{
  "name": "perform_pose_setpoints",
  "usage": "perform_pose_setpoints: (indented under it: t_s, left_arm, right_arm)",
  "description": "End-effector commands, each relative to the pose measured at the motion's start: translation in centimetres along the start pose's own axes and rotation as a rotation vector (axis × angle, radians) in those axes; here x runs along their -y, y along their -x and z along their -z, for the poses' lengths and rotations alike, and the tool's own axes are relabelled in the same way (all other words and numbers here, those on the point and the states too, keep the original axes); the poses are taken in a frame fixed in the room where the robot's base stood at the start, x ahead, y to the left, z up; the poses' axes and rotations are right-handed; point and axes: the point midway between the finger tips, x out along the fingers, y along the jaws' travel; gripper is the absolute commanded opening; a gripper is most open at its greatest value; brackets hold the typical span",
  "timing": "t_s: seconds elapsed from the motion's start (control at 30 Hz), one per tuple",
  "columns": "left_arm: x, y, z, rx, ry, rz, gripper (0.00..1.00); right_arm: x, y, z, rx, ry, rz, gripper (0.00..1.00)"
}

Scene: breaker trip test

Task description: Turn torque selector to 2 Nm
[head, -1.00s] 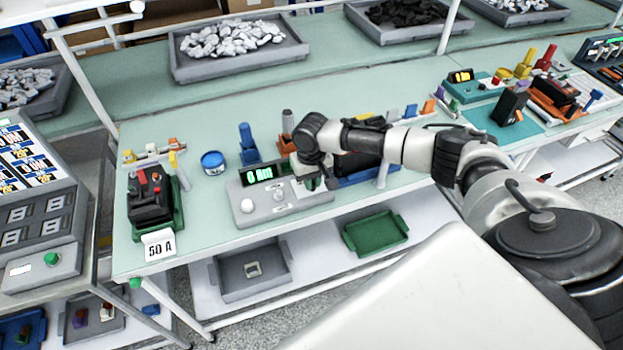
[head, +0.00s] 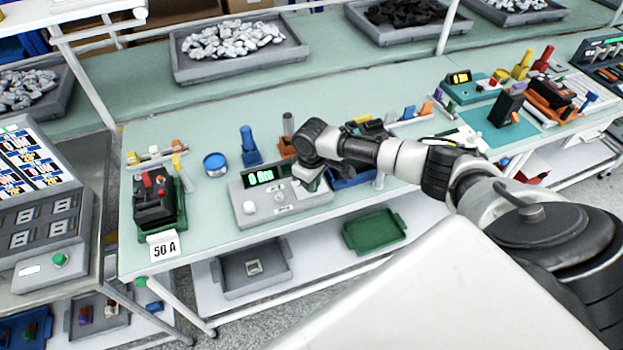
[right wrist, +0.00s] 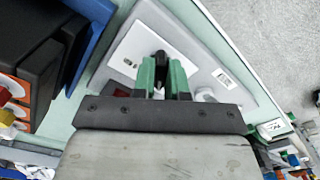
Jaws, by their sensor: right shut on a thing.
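The grey torque tester (head: 318,199) sits near the front edge of the bench, its green display (head: 264,178) appearing to read 0 Nm. My right gripper (head: 312,181) reaches down over the right part of the tester and hides the selector in the head view. In the right wrist view, the green fingers of my right gripper (right wrist: 164,77) are shut on a black selector knob (right wrist: 160,62) on the tester's white plate (right wrist: 128,55). The knob's setting marks cannot be read. My left gripper is not in view.
A round white knob (head: 249,207) is on the tester's left. A blue tin (head: 215,164) and a blue-handled tool (head: 249,146) stand behind it. A black breaker (head: 155,200) with a 50 A card (head: 164,246) is at left.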

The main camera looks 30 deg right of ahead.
Motion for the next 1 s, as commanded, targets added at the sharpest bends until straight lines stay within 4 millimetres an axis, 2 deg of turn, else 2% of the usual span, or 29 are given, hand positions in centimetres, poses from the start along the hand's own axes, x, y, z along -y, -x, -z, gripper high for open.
perform_pose_setpoints:
  t_s: [0.37,0.9,0.93,1.0]
  left_arm:
    - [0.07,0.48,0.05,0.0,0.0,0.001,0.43]
    - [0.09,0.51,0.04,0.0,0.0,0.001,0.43]
    - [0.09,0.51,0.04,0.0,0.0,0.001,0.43]
    - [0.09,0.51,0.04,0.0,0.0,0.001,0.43]
  right_arm:
    - [-0.09,0.22,0.16,-0.005,0.168,-0.002,0.0]
    - [-0.12,0.24,0.2,-0.006,0.198,-0.003,0.0]
    - [-0.12,0.24,0.2,-0.006,0.198,-0.003,0.14]
    - [-0.12,0.24,0.2,-0.006,0.197,-0.003,0.25]
